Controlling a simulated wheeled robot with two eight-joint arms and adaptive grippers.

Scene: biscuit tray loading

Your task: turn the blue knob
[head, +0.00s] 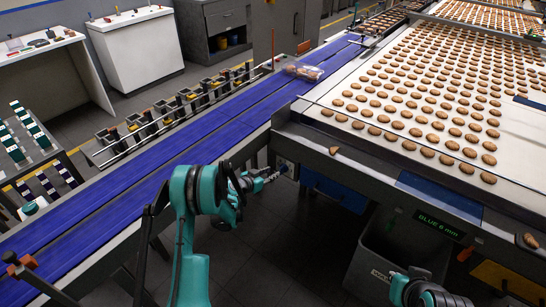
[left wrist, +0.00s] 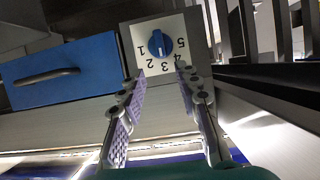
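The blue knob (left wrist: 160,43) sits on a white dial plate (left wrist: 133,48) with the numbers 1 to 5, which appear upside down in the left wrist view. A pale mark shows on the knob; I cannot tell exactly which number it points to. My left gripper (left wrist: 161,72) is open and empty. Its two fingers point at the plate, with the knob beyond the tips and between their lines, apart from them. In the head view my left gripper (head: 268,178) reaches right toward the machine's side, where the knob is too small to make out clearly.
A blue drawer (left wrist: 70,70) with a dark handle is beside the dial plate. A blue conveyor (head: 130,195) runs along the left. The biscuit belt (head: 390,95) fills the right. A grey bin (head: 375,255) stands under the machine.

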